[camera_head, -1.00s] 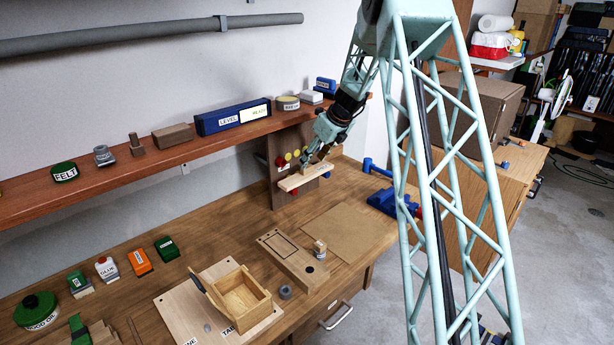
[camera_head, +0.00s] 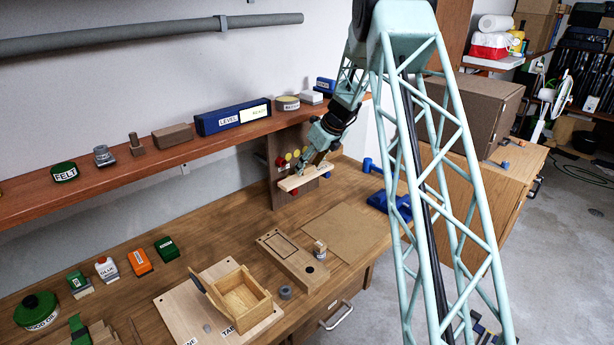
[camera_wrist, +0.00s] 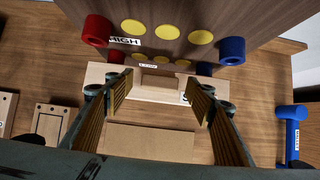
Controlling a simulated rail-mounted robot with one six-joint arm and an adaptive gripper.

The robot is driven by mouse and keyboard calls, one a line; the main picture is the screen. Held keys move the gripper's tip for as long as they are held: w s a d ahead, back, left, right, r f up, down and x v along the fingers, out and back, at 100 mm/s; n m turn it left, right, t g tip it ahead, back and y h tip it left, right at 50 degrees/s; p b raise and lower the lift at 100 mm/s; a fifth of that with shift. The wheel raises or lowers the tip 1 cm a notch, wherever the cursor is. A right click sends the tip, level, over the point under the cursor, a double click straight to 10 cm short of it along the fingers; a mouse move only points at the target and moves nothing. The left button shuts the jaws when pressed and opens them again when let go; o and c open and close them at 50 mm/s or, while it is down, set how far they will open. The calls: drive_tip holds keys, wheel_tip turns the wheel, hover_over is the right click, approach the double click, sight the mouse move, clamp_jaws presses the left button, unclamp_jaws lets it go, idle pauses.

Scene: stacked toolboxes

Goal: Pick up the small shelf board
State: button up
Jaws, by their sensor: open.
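The small shelf board (camera_head: 300,181) is a pale, narrow wooden board lying level against an upright brown panel (camera_head: 271,172) under the wall shelf. In the wrist view the board (camera_wrist: 112,82) has a small raised wooden block (camera_wrist: 160,81) at its middle and a white label behind it. My gripper (camera_head: 311,170) is just over the board. In the wrist view my gripper (camera_wrist: 161,82) is open, with one finger on each side of the block and a gap to it. I cannot tell whether the fingertips touch the board.
The panel carries red pegs (camera_wrist: 96,30), blue pegs (camera_wrist: 232,50) and yellow discs (camera_wrist: 166,33). The long red-brown shelf (camera_head: 130,165) is close above. A blue tool (camera_wrist: 291,130) stands to the right. A brown mat (camera_head: 345,232) and slotted wooden block (camera_head: 292,258) lie on the bench below.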

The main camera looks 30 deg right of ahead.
sight(309, 168)
drive_tip(key=shift+w+f, duration=0.2)
drive_tip(key=shift+f, duration=0.1)
drive_tip(key=shift+c, duration=0.5)
drive_tip(key=c, duration=0.9)
drive_tip(key=shift+r, duration=0.1)
drive_tip(key=shift+r, duration=1.55)
drive_tip(key=shift+s+a+r, duration=0.1)
drive_tip(key=shift+s+r, duration=0.05)
drive_tip(key=shift+s, duration=0.05)
drive_tip(key=s+a, duration=0.1)
drive_tip(key=s, duration=0.4)
drive_tip(key=s+a+r+b, duration=0.1)
drive_tip(key=s+a, duration=0.1)
drive_tip(key=s, duration=0.2)
drive_tip(key=s+a+b, duration=0.1)
drive_tip(key=s+a, duration=0.1)
drive_tip(key=s, duration=0.3)
drive_tip(key=shift+s+a+r, duration=0.2)
drive_tip(key=shift+s+a, duration=0.05)
drive_tip(key=shift+s, duration=0.05)
